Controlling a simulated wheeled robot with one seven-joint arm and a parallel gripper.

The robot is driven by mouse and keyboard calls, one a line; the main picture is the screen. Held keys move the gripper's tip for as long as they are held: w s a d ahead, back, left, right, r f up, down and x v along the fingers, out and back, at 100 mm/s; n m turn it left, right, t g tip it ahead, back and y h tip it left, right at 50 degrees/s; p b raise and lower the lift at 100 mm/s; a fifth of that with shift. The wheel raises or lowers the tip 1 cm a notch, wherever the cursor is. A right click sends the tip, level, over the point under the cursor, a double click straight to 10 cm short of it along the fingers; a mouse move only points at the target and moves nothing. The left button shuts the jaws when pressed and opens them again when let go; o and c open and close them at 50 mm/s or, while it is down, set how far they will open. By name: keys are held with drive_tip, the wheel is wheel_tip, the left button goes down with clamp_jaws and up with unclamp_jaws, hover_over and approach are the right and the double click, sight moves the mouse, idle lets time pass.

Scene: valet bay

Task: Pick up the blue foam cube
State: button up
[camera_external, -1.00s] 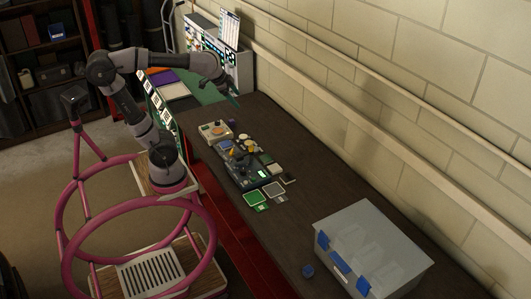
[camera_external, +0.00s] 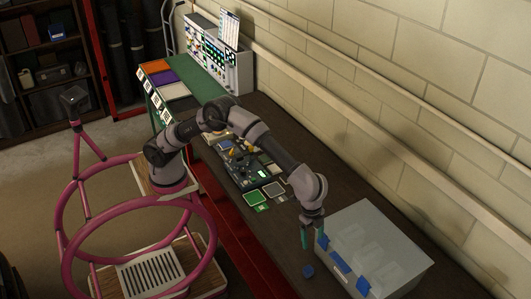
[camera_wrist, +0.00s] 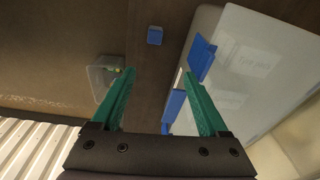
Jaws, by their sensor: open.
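The blue foam cube (camera_external: 308,271) sits on the dark bench top near its front edge, left of the clear lidded box. It also shows in the wrist view (camera_wrist: 155,36), beyond my fingertips and roughly between them. My gripper (camera_external: 312,238) points down above the bench, a little behind the cube and beside the box. Its two green fingers (camera_wrist: 157,75) are apart with nothing between them.
A clear box (camera_external: 375,245) with blue latches (camera_external: 340,262) stands close to the right of the cube. In the wrist view my right finger overlaps a latch. Several small items and cards (camera_external: 255,197) lie farther back. A block wall (camera_external: 440,120) runs behind the bench.

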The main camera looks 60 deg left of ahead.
drive_tip(key=y, duration=0.1)
hover_over(308, 268)
drive_tip(key=shift+m+g, duration=0.3)
drive_tip(key=shift+m, duration=0.1)
wheel_tip(308, 268, down, 12)
drive_tip(key=shift+a+r, duration=0.1)
drive_tip(key=shift+a, duration=0.05)
drive_tip(key=shift+f, duration=3.25)
clamp_jaws()
